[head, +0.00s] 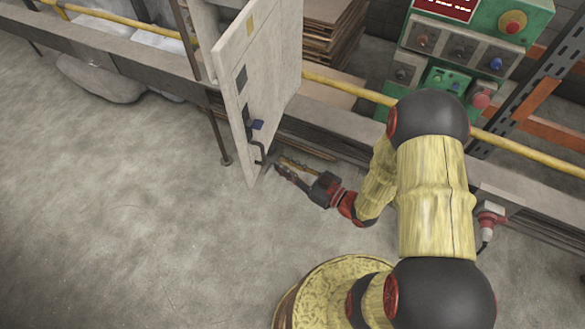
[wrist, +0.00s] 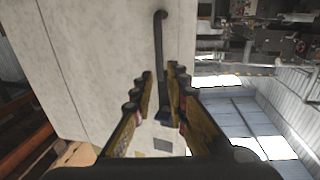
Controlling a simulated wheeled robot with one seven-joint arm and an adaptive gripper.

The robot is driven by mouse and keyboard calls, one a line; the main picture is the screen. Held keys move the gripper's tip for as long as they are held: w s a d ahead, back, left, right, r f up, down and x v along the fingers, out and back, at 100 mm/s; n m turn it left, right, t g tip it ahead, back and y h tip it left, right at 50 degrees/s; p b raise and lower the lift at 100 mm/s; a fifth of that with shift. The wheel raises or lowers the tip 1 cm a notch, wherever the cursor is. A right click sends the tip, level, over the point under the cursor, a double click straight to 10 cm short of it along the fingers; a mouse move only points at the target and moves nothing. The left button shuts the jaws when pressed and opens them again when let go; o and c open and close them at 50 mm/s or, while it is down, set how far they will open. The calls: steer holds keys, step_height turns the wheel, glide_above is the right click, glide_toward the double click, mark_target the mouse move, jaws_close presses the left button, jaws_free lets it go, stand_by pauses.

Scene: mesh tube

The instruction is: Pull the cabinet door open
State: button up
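The cabinet door (head: 262,62) is a pale, scuffed upright panel left of my arm in the head view. It fills much of the left and middle of the wrist view (wrist: 90,50). In the wrist view the fingers (wrist: 163,78) flank the handle, with gaps visible. Contact with the handle cannot be made out.
A green control box (head: 475,45) with buttons stands at the back right. A yellow rail (head: 345,88) runs along the back. Stacked boards (head: 325,30) lie behind the door. A thin metal post (head: 215,130) stands left of it. The concrete floor (head: 110,220) at left is clear.

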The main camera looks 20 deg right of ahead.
steer(key=shift+v, duration=1.4)
